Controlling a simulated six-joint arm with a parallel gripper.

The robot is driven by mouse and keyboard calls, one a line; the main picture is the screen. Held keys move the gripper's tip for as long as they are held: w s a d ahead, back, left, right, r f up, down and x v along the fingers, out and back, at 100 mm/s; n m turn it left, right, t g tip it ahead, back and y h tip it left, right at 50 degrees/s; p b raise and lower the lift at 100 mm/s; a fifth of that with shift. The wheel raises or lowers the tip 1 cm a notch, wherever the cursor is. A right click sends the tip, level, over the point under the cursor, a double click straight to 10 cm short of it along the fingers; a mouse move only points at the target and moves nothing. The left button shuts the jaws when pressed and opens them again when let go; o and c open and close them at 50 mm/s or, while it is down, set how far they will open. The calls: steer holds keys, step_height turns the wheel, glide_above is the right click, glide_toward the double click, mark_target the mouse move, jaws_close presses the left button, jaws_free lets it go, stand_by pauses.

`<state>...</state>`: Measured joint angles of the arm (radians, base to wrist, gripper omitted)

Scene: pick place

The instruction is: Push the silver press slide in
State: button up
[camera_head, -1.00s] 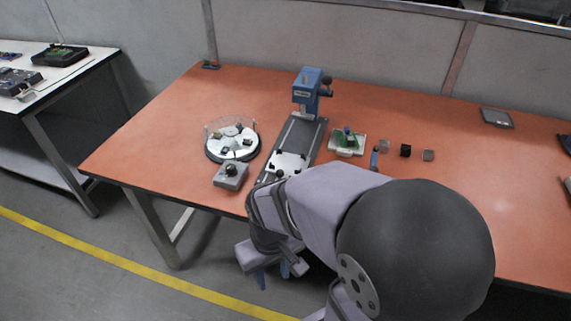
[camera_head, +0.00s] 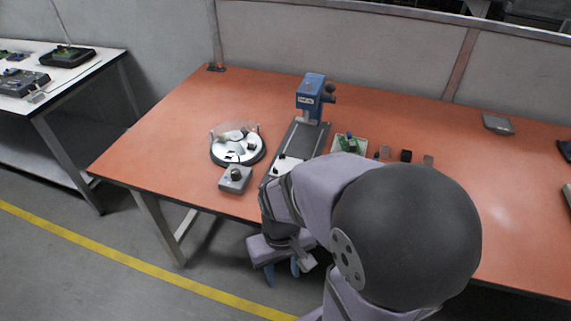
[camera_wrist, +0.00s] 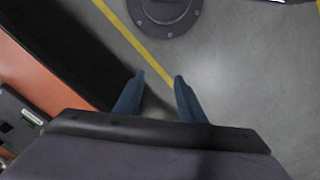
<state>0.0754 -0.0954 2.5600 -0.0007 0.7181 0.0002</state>
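The blue press (camera_head: 313,92) stands at the back of a dark grey slide rail (camera_head: 301,141) on the orange table. A pale plate (camera_head: 281,166) shows at the rail's front end, partly hidden by my arm. No clearly silver slide can be told apart from the rail. My gripper (camera_head: 283,276) hangs in front of the table's front edge, below the tabletop. In the wrist view my gripper (camera_wrist: 158,88) has its two blue fingers apart with bare floor between them. The rail's end (camera_wrist: 22,115) shows at the left edge there.
A round white turntable with a clear guard (camera_head: 238,146) and a grey control box (camera_head: 235,179) stand left of the rail. A tray with a green part (camera_head: 349,143) and several small blocks (camera_head: 405,156) lie right of it. The orange table (camera_head: 160,140) is clear at left.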

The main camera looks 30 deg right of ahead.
steer(key=w+d+r+m+g+y+p, duration=0.1)
steer(key=w+d+r+m+p, duration=0.4)
steer(key=d+r+p, duration=0.65)
steer(key=w+r+m+t+p, duration=0.1)
steer(key=w+m, duration=0.1)
steer(key=w, duration=0.6)
steer(key=w+d+m+t+p, duration=0.1)
steer(key=w+m+t, duration=0.1)
steer(key=w, duration=0.6)
steer(key=shift+r+m, duration=0.35)
steer(key=shift+m, duration=0.35)
steer(key=shift+f+p, duration=0.1)
steer(key=shift+p, duration=0.2)
steer(key=shift+w+a+f+p, duration=0.15)
steer(key=shift+w+f+p, duration=0.1)
steer(key=shift+f, duration=0.9)
steer(key=shift+w+a+f+p, duration=0.1)
steer(key=shift+a+f+p, duration=0.1)
steer(key=shift+f, duration=1)
steer(key=shift+w+a+f+p, duration=0.1)
steer(key=shift+w+f+p, duration=0.15)
steer(key=shift+f, duration=0.9)
steer(key=shift+c, duration=0.6)
